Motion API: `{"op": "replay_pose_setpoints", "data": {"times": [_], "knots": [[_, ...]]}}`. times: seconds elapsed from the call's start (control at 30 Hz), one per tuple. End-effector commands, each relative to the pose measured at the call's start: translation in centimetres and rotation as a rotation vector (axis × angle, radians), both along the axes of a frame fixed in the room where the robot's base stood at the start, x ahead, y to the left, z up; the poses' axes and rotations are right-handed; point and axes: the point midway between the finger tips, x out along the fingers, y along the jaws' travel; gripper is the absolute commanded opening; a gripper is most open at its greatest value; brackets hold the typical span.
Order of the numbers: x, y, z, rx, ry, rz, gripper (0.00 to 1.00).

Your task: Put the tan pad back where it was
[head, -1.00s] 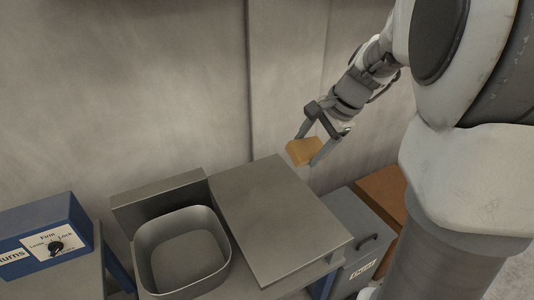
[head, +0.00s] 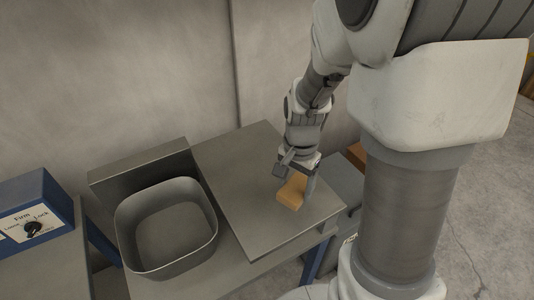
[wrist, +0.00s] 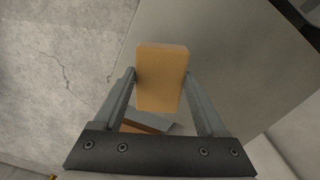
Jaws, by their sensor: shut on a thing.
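The tan pad (head: 291,193) is a small orange-tan block. My gripper (head: 297,184) is shut on it, with one finger on each side. In the head view the pad is over the right part of the flat grey board (head: 240,190). I cannot tell whether the pad touches the board. The wrist view shows the pad (wrist: 161,78) between the two fingers of my gripper (wrist: 161,88), with the grey board (wrist: 235,50) beyond it.
A grey open bin (head: 166,228) stands left of the board and looks empty. A grey wall (head: 110,80) rises behind. A grey case (head: 340,185) is below the board's right side.

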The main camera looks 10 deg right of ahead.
Motion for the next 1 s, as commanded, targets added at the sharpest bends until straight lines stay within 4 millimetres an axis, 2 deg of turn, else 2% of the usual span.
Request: {"op": "replay_pose_setpoints", "data": {"times": [0.03, 0.2, 0.37, 0.6, 0.97, 1.0], "knots": [[0.7, 0.8, -0.9, -0.001, 0.003, 0.005, 0.29], [2.2, 2.5, -2.1, 0.0, 0.0, 0.0, 0.29], [2.5, 2.9, -2.7, 0.0, 0.0, -0.001, 0.29], [2.4, 2.9, -6.1, 0.0, 0.003, -0.002, 0.29], [2.5, 2.9, -6.5, 0.001, -0.001, -0.001, 0.29], [2.5, 2.8, -6.5, 0.001, -0.001, -0.002, 0.77]]}}
